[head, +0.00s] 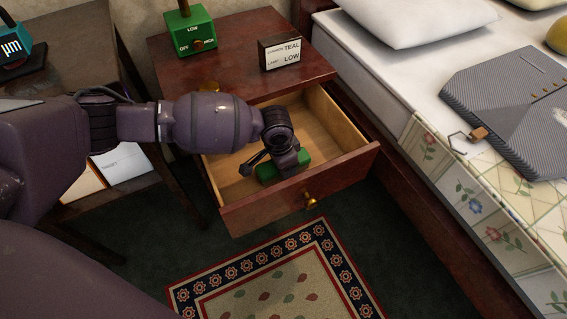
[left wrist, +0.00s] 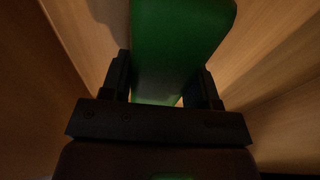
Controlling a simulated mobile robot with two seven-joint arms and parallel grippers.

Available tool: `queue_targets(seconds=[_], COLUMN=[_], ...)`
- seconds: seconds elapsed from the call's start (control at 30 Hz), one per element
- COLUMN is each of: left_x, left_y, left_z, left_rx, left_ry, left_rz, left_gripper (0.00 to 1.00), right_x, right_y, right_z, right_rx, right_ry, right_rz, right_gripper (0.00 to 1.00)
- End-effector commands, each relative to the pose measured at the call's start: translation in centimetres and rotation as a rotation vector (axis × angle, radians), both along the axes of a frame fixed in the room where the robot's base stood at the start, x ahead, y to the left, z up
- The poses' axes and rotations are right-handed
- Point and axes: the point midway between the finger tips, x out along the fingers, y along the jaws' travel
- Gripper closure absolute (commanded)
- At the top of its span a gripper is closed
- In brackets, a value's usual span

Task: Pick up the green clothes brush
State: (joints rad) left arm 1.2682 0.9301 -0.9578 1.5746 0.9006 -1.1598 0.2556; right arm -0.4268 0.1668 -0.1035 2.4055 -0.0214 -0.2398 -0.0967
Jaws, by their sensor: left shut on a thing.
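The green clothes brush (head: 268,173) lies in the open drawer (head: 228,176) of the dark red nightstand, partly hidden by my left gripper. My left gripper (head: 277,165) reaches down into the drawer and is shut on the brush. In the left wrist view the green brush (left wrist: 180,50) runs up between the two black fingers of my left gripper (left wrist: 163,85), with one finger on each side. Pale wood drawer surfaces show around it. I cannot tell whether the brush touches the drawer floor. My right gripper is not in view.
On the nightstand top (head: 235,70) stand a green switch box (head: 190,32) and a small sign (head: 280,53). The drawer front (head: 300,188) and walls surround my left gripper. A bed (head: 415,95) stands close on the right. A patterned rug (head: 275,275) lies in front.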

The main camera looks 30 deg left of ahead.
Motion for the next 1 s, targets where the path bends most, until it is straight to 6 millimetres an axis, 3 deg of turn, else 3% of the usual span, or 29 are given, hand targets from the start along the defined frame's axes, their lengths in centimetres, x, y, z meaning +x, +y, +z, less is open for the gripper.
queue_targets(seconds=[0.27, 0.7, 1.0], left_x=[0.4, 0.3, 0.1], left_y=[0.0, 0.0, -0.1], left_z=[4.4, 15.6, 19.4], left_rx=[-0.001, -0.002, -0.002], left_ry=[-0.014, -0.016, -0.006], left_rz=[-0.001, 0.0, -0.001], left_gripper=[0.71, 0.71, 0.71], right_x=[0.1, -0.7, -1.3], right_y=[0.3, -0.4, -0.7], right_z=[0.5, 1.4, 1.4], right_rx=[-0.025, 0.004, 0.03], right_ry=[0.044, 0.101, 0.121], right_rz=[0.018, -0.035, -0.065], right_gripper=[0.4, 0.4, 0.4])
